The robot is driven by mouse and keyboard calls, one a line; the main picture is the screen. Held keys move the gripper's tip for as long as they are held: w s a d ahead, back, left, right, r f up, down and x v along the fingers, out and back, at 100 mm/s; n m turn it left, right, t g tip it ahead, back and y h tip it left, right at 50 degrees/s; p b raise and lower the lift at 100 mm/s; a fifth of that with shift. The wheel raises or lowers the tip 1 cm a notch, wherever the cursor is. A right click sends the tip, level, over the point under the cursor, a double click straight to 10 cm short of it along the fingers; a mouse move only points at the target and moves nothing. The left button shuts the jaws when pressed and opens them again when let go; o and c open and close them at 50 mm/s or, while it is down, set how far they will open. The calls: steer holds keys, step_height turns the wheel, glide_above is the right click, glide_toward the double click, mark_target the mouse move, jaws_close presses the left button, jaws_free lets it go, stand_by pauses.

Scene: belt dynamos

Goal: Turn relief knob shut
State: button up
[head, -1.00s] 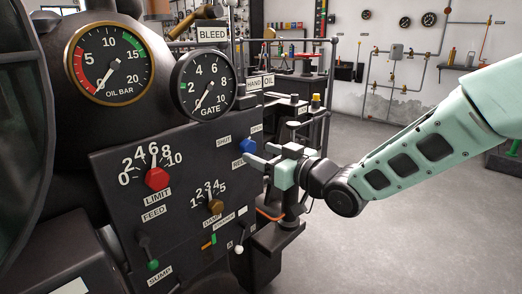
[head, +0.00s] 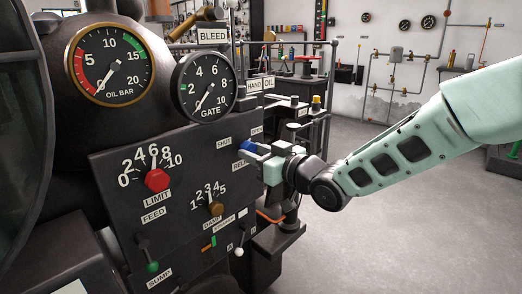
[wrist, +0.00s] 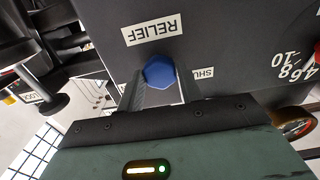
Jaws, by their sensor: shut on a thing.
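The relief knob is blue and faceted. In the wrist view the relief knob (wrist: 159,71) sits between the two fingers of my gripper (wrist: 160,88), beside the RELIEF label (wrist: 153,31) and a partly covered SHUT label (wrist: 203,74). In the head view my gripper (head: 257,152) is at the right part of the dark panel (head: 190,170), shut on the knob. The knob (head: 251,147) is mostly covered there by the fingers. The SHUT label (head: 224,143) shows to its upper left.
A red LIMIT knob (head: 157,180) and a brown DAMP knob (head: 216,208) are on the same panel to the left. Levers with green (head: 152,267) and white (head: 239,252) tips are below. The OIL BAR gauge (head: 108,64) and GATE gauge (head: 205,86) are above. Open floor lies right.

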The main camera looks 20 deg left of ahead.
steer(key=shift+n+b, duration=0.3)
steer(key=n+b, duration=1.2)
steer(key=shift+w+f+n, duration=0.1)
steer(key=shift+w+n, duration=0.05)
steer(key=shift+n, duration=0.25)
steer(key=n+b, duration=0.6)
steer(key=shift+d, duration=0.15)
steer(key=shift+w+r+n+b, duration=0.1)
steer(key=shift+r+n+b, duration=0.15)
steer(key=shift+n+b, duration=0.75)
steer(key=shift+r+n+b, duration=0.2)
steer(key=shift+n+b, duration=0.6)
steer(key=shift+n, duration=0.4)
steer(key=shift+r, duration=0.1)
